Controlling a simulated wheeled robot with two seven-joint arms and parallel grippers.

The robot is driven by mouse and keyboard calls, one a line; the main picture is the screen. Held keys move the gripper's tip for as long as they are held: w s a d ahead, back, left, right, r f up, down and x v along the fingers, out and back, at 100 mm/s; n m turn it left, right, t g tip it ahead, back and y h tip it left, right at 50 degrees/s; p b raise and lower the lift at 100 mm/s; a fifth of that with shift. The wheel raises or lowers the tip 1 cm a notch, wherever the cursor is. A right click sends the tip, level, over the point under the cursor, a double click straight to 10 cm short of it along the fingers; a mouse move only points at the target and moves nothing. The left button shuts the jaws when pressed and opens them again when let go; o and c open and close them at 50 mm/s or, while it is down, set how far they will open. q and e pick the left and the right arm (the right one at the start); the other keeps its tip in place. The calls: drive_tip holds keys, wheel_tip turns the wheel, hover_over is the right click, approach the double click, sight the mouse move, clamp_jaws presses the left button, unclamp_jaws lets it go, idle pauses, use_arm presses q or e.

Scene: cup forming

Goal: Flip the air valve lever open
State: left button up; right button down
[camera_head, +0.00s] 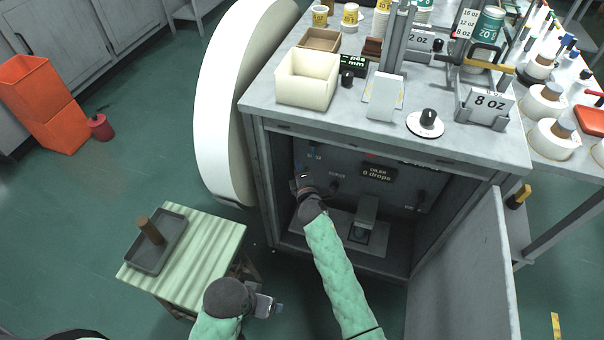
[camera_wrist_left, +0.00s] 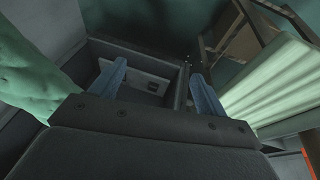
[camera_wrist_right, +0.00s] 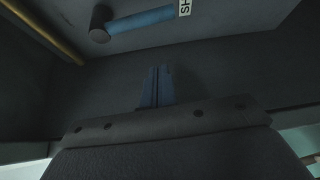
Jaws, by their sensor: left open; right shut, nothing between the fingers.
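The air valve lever (camera_wrist_right: 142,21) is a blue bar on a dark round hub (camera_wrist_right: 100,25), seen near the top of the right wrist view. A partly cut-off white label (camera_wrist_right: 185,8) reading "SH" is at its right end. My right gripper (camera_wrist_right: 158,72) is shut and empty, apart from the lever, which lies beyond its tips and to the upper left in that view. In the head view my right gripper (camera_head: 300,181) is inside the open cabinet at its left side. My left gripper (camera_head: 274,309) is open and empty outside the cabinet, low in the view.
The cabinet's open door (camera_head: 468,265) stands at the right. A panel labelled "OILER 6 drops" (camera_head: 377,173) is on the back wall. A striped side table (camera_head: 205,258) with a dark tray (camera_head: 172,258) stands left. A brass pipe (camera_wrist_right: 45,32) runs left of the lever.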

sight(313, 152)
use_arm(q)
drive_tip(key=shift+g+y, duration=0.3)
drive_tip(key=shift+y, duration=0.1)
drive_tip(key=a+r+p, duration=0.1)
drive_tip(key=s+a+r+p, duration=0.1)
drive_tip(key=r, duration=0.1)
drive_tip(key=shift+s+a+r, duration=0.1)
drive_tip(key=shift+a+r, duration=0.2)
drive_tip(key=shift+a, duration=0.1)
use_arm(e)
drive_tip(key=w+d, duration=0.3)
drive_tip(key=shift+w+r, duration=0.1)
